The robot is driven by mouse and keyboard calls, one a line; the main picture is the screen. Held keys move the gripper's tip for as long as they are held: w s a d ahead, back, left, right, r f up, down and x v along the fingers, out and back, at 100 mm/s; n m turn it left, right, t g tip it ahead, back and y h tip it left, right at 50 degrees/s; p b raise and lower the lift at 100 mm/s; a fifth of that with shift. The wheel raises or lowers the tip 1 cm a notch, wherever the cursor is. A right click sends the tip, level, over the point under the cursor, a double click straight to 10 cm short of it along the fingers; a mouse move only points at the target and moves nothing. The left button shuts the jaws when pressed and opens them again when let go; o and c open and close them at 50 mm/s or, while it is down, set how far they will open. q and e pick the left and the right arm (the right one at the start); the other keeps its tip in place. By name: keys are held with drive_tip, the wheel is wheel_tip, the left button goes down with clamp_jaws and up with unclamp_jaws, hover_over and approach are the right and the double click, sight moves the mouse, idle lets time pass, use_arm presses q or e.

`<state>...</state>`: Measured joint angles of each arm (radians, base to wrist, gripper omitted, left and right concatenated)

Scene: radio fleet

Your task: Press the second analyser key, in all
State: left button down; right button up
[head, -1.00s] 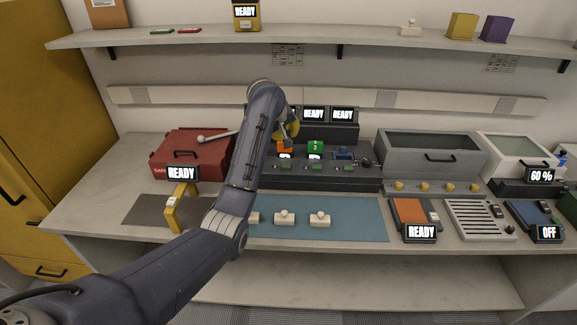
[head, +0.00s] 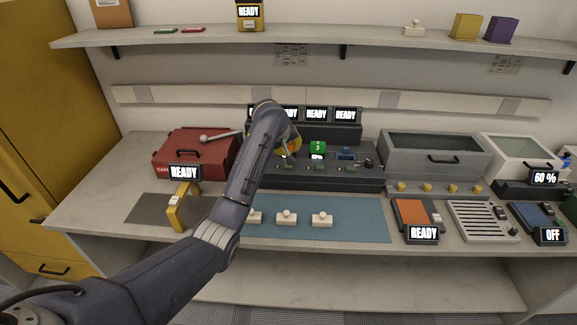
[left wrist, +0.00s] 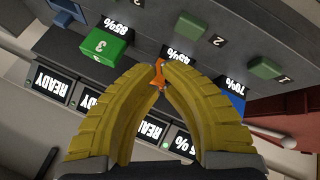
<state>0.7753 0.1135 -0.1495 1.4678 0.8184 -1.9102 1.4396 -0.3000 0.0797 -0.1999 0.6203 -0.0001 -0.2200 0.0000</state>
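The dark analyser bank (head: 375,182) stands mid-bench with several bays and a row of green keys. A key marked 2 (left wrist: 191,26) and a key marked 1 (left wrist: 266,68) show in the left wrist view. A green block marked 3 (head: 317,147) sits in one bay; a blue block (left wrist: 231,104) sits in another. My left gripper (left wrist: 160,68) is over the bank, with yellow fingertips almost together. An orange piece (left wrist: 157,84) shows at the narrow gap and is mostly hidden by the fingers. No contact with a key is visible. My right gripper is out of view.
READY displays (head: 317,114) stand behind the bays. A red case (head: 190,152) is left of the bank, and a grey open bin (head: 430,165) is right. White pieces (head: 321,219) stand on the blue mat (head: 360,225) in front.

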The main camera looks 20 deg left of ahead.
use_arm(q)
drive_tip(key=shift+f, duration=1.5)
drive_tip(key=shift+f, duration=0.2)
idle(0.5)
drive_tip(key=shift+f, duration=0.2)
drive_tip(key=shift+f, duration=0.5)
idle(0.8)
drive_tip(key=shift+r, duration=0.1)
idle(0.4)
drive_tip(key=shift+r, duration=0.8)
drive_tip(key=shift+r, duration=2.5)
